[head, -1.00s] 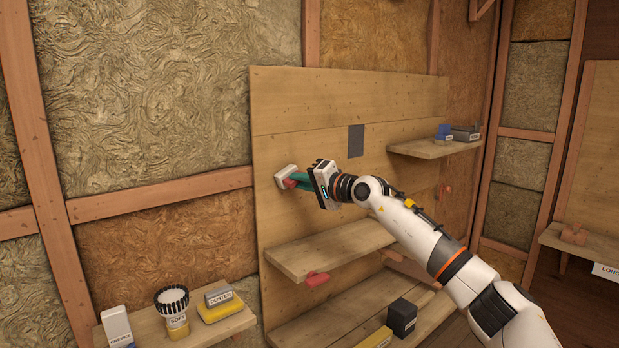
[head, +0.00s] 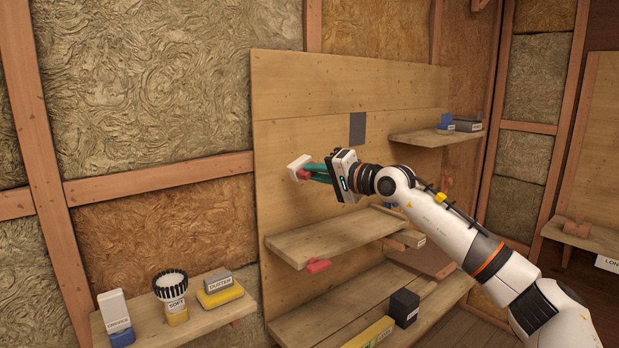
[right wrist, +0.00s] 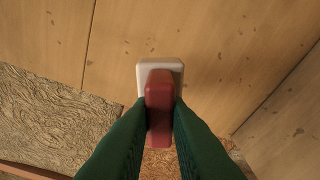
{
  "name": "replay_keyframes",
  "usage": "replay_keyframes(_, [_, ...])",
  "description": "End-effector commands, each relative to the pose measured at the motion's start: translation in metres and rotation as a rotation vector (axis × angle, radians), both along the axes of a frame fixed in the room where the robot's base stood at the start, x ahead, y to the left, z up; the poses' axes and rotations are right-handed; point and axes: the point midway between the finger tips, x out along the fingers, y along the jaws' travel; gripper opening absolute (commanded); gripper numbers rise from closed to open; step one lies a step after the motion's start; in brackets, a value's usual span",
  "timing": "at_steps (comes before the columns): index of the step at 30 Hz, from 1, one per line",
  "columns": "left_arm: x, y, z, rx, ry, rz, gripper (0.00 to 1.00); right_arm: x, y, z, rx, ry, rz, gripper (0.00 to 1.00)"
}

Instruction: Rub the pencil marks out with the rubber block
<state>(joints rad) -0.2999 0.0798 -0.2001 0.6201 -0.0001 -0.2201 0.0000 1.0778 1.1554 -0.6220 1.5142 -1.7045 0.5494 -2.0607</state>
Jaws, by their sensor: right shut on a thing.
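The rubber block (head: 298,168) is a pale block with a red handle, in front of the plank panel (head: 300,90). My right gripper (head: 312,174) is shut on the red handle with its green fingers. In the right wrist view the handle (right wrist: 159,110) stands between the fingers, with the pale block (right wrist: 147,68) beyond it against the planks. Whether the block touches the wood I cannot tell. Small dark flecks show on the planks; I cannot tell if they are pencil marks or grain. My left gripper is not in view.
A dark grey square (head: 357,128) is on the panel, right of the block. A shelf (head: 335,237) with a red item (head: 318,266) below it juts out under my gripper. A shelf (head: 430,138) is at upper right. Cleaning tools stand on a ledge (head: 205,318) at lower left.

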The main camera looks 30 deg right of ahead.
Motion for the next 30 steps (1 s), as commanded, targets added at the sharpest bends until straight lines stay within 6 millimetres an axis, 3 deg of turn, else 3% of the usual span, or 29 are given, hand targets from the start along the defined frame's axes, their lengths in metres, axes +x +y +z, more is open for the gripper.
replay_keyframes(13, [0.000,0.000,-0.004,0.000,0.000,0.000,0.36,-0.006,-0.001,0.000,-0.001,-0.002,0.000,0.00])
replay_keyframes(22, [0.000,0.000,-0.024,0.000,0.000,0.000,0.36,-0.030,-0.003,-0.002,-0.003,-0.002,-0.002,0.00])
replay_keyframes(30, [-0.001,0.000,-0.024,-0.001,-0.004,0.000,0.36,-0.034,-0.003,0.000,-0.001,-0.002,0.000,0.00])
